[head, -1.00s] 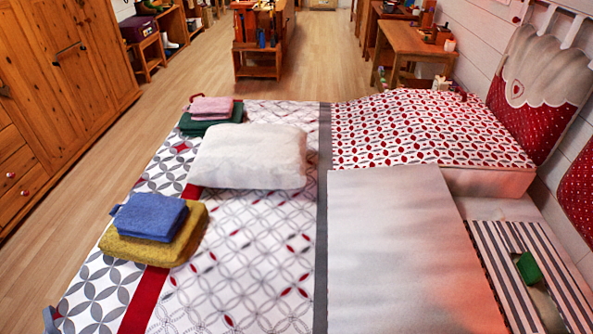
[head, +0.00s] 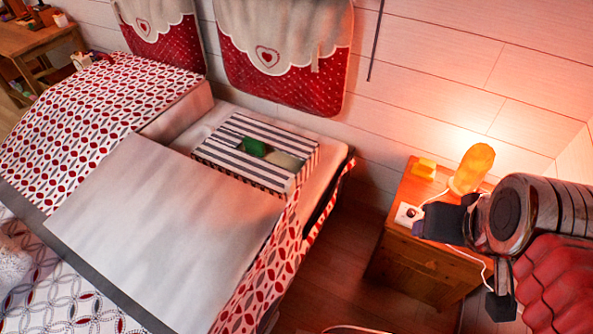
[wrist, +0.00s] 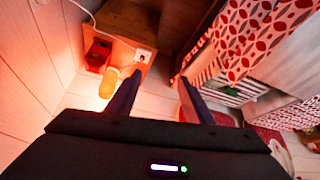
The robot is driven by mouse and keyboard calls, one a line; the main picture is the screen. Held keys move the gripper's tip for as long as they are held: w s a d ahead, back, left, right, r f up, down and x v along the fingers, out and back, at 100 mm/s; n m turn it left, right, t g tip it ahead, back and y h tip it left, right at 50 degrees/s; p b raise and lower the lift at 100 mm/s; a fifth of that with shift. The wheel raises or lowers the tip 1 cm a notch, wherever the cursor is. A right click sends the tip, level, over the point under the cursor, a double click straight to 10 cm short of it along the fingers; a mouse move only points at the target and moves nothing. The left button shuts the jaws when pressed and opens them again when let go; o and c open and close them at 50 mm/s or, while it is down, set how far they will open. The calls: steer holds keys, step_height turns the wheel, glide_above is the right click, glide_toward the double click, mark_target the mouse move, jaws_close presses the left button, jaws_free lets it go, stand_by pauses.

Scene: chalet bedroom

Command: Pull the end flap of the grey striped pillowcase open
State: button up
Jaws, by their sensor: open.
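The grey striped pillowcase (head: 222,148) lies at the head end of the bed, by the wall, with dark and white stripes. A gap in its top shows a green item (head: 253,147) and a pale surface. I cannot make out the end flap's edge. In the wrist view the stripes (wrist: 222,89) show at the right, partly hidden by the bedding. My gripper (head: 430,225) is in the air at the right, over the bedside table side, well apart from the pillowcase. In the wrist view its two fingers (wrist: 160,77) are apart with nothing between them.
A wooden bedside table (head: 428,268) stands right of the bed with a glowing orange lamp (head: 472,168), a yellow item (head: 424,167) and a white socket box (head: 408,214). Cords run there. Padded hangings (head: 285,50) hang on the wall. Floor shows between bed and table.

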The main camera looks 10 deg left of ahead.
steer(key=shift+o, duration=0.8)
